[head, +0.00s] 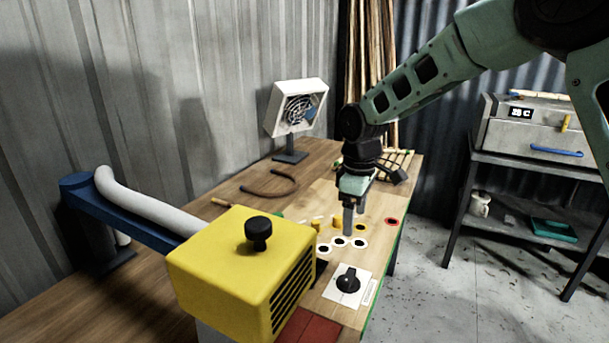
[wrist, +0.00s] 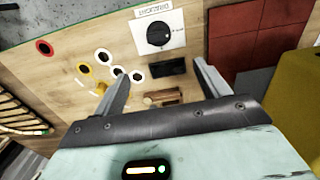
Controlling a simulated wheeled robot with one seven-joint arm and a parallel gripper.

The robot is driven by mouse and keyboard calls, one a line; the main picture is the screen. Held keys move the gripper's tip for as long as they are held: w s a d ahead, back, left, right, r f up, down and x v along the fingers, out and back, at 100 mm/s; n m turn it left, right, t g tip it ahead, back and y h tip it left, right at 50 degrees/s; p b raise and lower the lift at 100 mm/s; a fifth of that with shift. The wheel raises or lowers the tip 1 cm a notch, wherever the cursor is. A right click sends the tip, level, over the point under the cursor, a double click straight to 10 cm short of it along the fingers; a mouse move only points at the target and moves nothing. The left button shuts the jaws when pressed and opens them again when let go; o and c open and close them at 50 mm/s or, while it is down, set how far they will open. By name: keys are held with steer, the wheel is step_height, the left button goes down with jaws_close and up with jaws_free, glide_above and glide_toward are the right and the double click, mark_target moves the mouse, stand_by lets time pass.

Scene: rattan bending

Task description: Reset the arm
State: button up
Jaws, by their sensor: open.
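My green arm reaches in from the upper right in the head view. My gripper (head: 351,220) points down above the wooden workbench (head: 325,180), near the ringed holes. In the wrist view my gripper (wrist: 160,80) has its two fingers spread wide apart with nothing held between them. Beyond the fingers are several black holes with white, yellow and red rings (wrist: 86,68), a small brown wooden piece (wrist: 162,97) and a black slot (wrist: 168,68). How far the fingertips are from the bench top is hard to tell.
A yellow box (head: 240,265) with a black knob stands at the front. A black dial on a white plate (head: 348,283) lies right of it. A fan (head: 296,108) and a curved dark rod (head: 270,184) are farther back. An oven-like unit (head: 545,125) stands on a right-hand shelf.

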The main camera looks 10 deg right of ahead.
steer(key=s+a+r+m, duration=0.15)
steer(key=s+a, duration=0.25)
steer(key=s, duration=0.4)
steer(key=s+a+r+n, duration=0.1)
steer(key=s+a+r, duration=0.15)
steer(key=s, duration=0.55)
steer(key=s+f+m, duration=0.1)
steer(key=s+m, duration=0.1)
steer(key=s, duration=1.5)
steer(key=shift+s+d+f+m+y, duration=0.15)
steer(key=shift+s+d+m+y, duration=0.05)
steer(key=shift+d+m+y, duration=0.15)
